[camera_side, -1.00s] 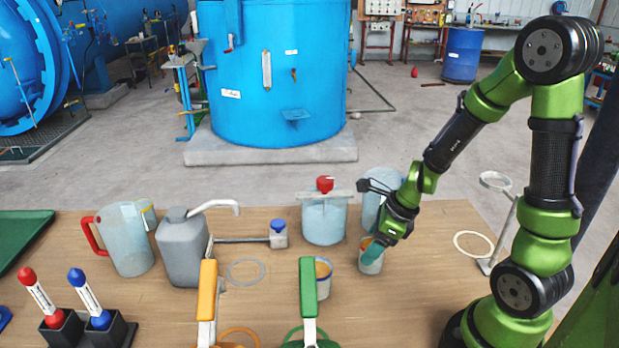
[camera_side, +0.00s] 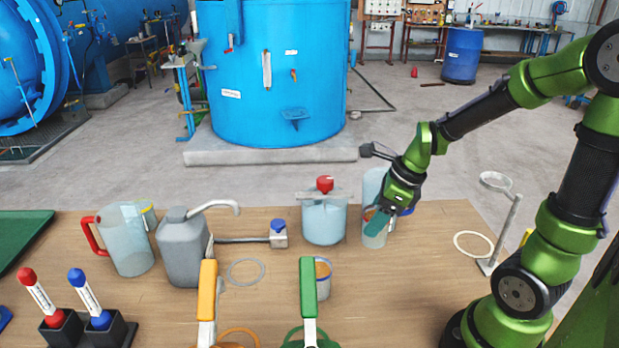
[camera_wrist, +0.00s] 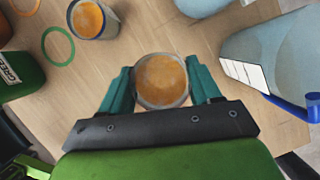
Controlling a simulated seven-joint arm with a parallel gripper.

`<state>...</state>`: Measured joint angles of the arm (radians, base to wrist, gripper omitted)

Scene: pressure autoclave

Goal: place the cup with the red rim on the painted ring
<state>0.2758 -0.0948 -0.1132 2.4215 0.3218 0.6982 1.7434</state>
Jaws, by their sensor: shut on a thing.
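My gripper (camera_side: 377,222) is shut on a small pale cup (camera_side: 375,237) at the right of the table, in front of a tall clear jug. In the wrist view the held cup (camera_wrist: 162,80) sits between the teal fingers and has orange contents; its rim colour is not clear. A second cup (camera_side: 323,282) with orange contents stands left of the gripper; its outer band looks blue in the wrist view (camera_wrist: 93,20). Painted rings lie on the table: a grey one (camera_side: 231,272), a cream one (camera_side: 457,243), an orange one (camera_side: 238,331) and a green one (camera_wrist: 58,62).
A lidded container (camera_side: 324,225) with a red knob stands left of the held cup, and the clear jug (camera_side: 372,185) is close behind. A metal stand (camera_side: 505,235) rises at the right. Green (camera_side: 307,285) and orange (camera_side: 208,290) handles rise at the front.

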